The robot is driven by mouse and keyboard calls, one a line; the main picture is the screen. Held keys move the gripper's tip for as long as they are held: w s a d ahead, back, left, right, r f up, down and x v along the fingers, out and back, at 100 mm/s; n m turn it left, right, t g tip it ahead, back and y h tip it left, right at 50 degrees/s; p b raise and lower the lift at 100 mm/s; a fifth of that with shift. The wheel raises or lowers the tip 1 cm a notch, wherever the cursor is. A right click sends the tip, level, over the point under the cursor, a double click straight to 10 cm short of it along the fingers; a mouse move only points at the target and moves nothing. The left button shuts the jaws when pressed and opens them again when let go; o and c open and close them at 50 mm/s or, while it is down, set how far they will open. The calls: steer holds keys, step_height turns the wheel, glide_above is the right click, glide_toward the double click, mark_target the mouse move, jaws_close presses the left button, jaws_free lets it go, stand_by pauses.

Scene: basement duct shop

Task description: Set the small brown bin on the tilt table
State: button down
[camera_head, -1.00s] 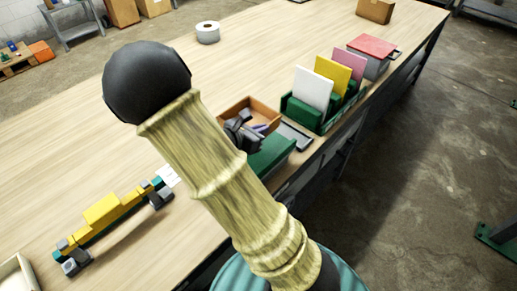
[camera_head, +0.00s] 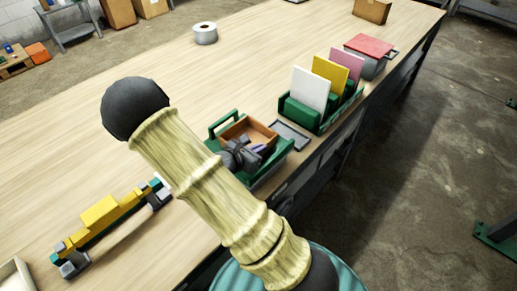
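The small brown bin (camera_head: 262,130) is open-topped, with something purple inside. It appears over or within the green tilt table (camera_head: 283,160), whose raised green bar (camera_head: 222,121) shows behind the bin. I cannot tell whether the bin touches the table's surface. My dark grey gripper (camera_head: 240,156) is at the bin's near left wall and appears shut on it; the fingertips are hard to make out. My arm hides the left part of the tilt table.
A green rack (camera_head: 305,117) with white, yellow and pink panels stands right of the tilt table, beyond a flat grey tray (camera_head: 291,137). A yellow-and-grey assembly (camera_head: 105,222) lies left. A tape roll (camera_head: 205,33) stands farther back. The workbench (camera_head: 150,60) is clear behind my arm.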

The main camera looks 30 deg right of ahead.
steer(key=shift+f, duration=0.2)
steer(key=shift+w+f, duration=0.1)
steer(key=c, duration=1.6)
jaws_free()
steer(key=shift+a, duration=0.1)
steer(key=shift+c, duration=0.2)
steer(key=shift+r, duration=0.25)
steer(key=v, duration=1.2)
steer(key=shift+b, duration=0.4)
steer(key=shift+f, duration=0.1)
